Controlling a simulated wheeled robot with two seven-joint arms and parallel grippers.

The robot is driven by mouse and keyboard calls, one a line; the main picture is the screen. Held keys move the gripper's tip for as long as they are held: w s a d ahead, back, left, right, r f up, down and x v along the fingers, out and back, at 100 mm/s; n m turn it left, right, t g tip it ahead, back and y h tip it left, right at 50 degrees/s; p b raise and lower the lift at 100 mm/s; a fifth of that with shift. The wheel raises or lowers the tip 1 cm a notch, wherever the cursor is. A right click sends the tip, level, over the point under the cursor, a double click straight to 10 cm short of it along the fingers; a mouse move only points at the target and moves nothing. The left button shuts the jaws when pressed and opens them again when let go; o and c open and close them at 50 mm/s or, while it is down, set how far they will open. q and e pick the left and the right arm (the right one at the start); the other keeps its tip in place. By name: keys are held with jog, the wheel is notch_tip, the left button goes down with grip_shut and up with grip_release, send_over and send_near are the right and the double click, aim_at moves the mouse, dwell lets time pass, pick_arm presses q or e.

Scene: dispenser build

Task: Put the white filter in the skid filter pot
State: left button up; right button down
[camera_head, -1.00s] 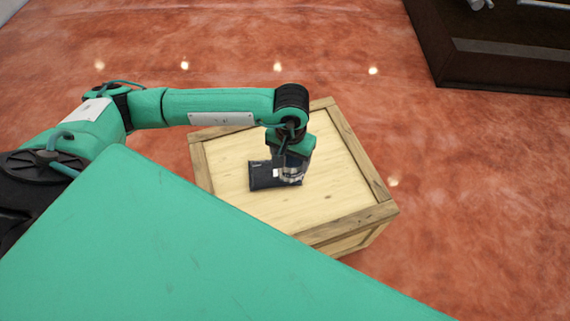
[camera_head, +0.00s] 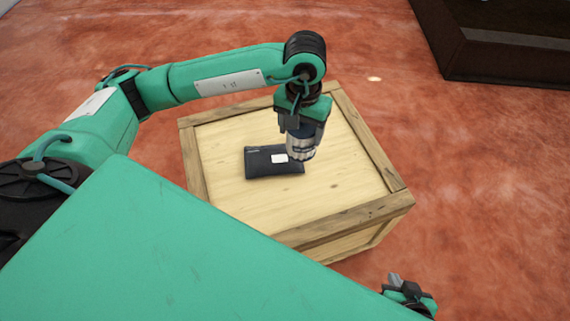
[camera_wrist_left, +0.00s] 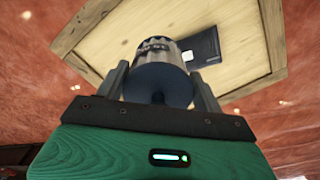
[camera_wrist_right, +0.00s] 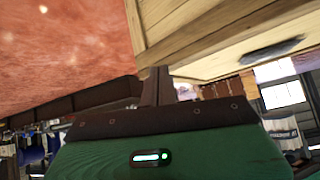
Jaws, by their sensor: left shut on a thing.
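The filter is a white-grey cylinder (camera_head: 300,147) with a dark band and small markings. My left gripper (camera_head: 302,130) is shut on it and holds it upright above the wooden crate. In the left wrist view the filter's dark round end (camera_wrist_left: 158,85) faces the camera between the two fingers. My right gripper (camera_head: 402,285) is low at the bottom right of the head view, beside the crate. In the right wrist view its fingers (camera_wrist_right: 165,85) are together with nothing between them. I see no filter pot in these views.
The wooden crate (camera_head: 240,215) has a flat top with a dark flat pouch (camera_head: 262,168) bearing a white label, close to the filter. A dark raised platform (camera_head: 500,60) stands at the upper right. The reddish floor (camera_head: 480,180) between them is clear.

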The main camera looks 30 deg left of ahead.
pick_arm(q)
jog(key=shift+w+f+b, duration=0.1)
jog(key=shift+f+b, duration=0.1)
jog(key=shift+b, duration=0.4)
jog(key=shift+f, duration=0.3)
notch_tip(320, 180, down, 19)
jog(key=shift+f+b, duration=0.1)
jog(key=shift+b, duration=1.05)
pick_arm(e)
jog(key=a+r+t+y, duration=0.2)
jog(key=a+r+t, duration=0.1)
jog(key=a+r, duration=0.1)
jog(key=shift+w+a+r+t, duration=0.15)
jog(key=shift+w+a+t, duration=0.05)
jog(key=shift+w+t, duration=0.2)
pick_arm(q)
jog(key=shift+f, duration=0.1)
jog(key=shift+f, duration=0.1)
jog(key=o, duration=1)
pick_arm(e)
jog(key=shift+w+a+r+t+y, duration=0.1)
jog(key=shift+a+r+t+y, duration=0.05)
jog(key=shift+t+y, duration=0.15)
pick_arm(q)
jog(key=shift+o, duration=0.2)
